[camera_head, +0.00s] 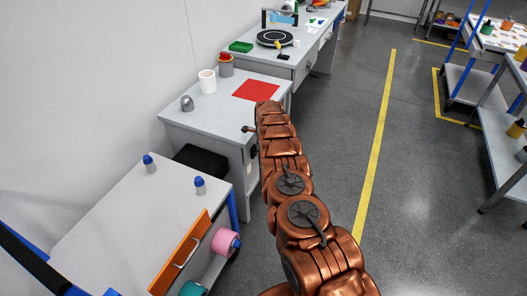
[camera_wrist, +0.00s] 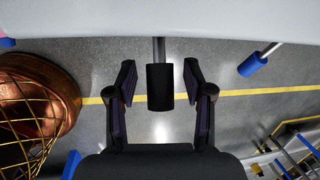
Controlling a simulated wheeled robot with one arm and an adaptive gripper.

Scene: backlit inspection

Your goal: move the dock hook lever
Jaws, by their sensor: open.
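A black cylindrical handle on a grey rod (camera_wrist: 160,88), likely the dock hook lever, shows in the middle of the wrist view. The rod runs up from it towards a pale surface at the top of the picture. My gripper (camera_wrist: 160,76) is open, with one finger on each side of the handle and a visible gap to both. In the head view, a short lever with a dark knob (camera_head: 246,128) sticks out beside the grey workbench; I cannot tell if it is the same one. My copper arm hides the gripper in that view.
The workbench (camera_head: 222,108) holds a red mat (camera_head: 257,90), a white cylinder (camera_head: 207,81) and a grey dome (camera_head: 187,103). A blue-ended rod (camera_wrist: 252,65) is right of my gripper. The aisle floor (camera_head: 340,100) is clear.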

